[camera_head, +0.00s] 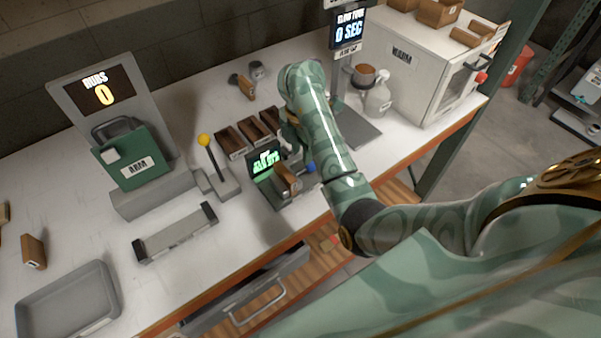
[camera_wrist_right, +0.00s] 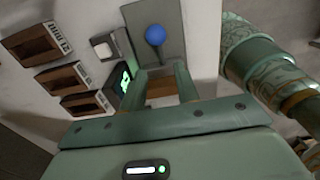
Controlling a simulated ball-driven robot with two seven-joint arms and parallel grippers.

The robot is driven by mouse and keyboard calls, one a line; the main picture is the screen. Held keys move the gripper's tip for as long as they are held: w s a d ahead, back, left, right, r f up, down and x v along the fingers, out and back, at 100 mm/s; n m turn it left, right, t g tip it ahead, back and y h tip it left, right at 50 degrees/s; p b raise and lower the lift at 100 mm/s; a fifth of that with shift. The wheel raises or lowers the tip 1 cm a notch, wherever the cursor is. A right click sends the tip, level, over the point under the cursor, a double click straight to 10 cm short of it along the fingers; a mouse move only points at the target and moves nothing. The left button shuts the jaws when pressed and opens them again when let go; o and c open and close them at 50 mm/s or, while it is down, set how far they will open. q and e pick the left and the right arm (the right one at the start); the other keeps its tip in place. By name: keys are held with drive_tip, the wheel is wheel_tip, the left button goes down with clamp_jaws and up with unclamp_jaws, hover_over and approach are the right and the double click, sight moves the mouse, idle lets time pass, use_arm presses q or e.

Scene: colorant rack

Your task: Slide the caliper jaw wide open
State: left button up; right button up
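The caliper (camera_head: 291,197) stands on the bench near its front edge, with a lit green display (camera_head: 265,161), a brown block (camera_head: 287,180) and a blue ball knob (camera_head: 310,167). In the right wrist view the blue knob (camera_wrist_right: 155,35) is beyond my fingertips, apart from them. My right gripper (camera_wrist_right: 161,68) is open over the caliper, fingers spread, with brown block surface (camera_wrist_right: 161,88) showing in the gap. I cannot tell whether the fingers touch it. In the head view my right arm hides most of this gripper. My left gripper is not in view.
Several brown blocks (camera_head: 230,141) lie beside the caliper. A lever with a yellow knob (camera_head: 204,140) and a grey bar fixture (camera_head: 176,234) stand to its left. A dispenser stand (camera_head: 357,129) is behind my right arm. An open drawer (camera_head: 258,291) juts below the bench.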

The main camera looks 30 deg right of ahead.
sight(302, 171)
wheel_tip(302, 171, down, 6)
drive_tip(key=shift+f+b, duration=0.15)
drive_tip(key=shift+b, duration=1)
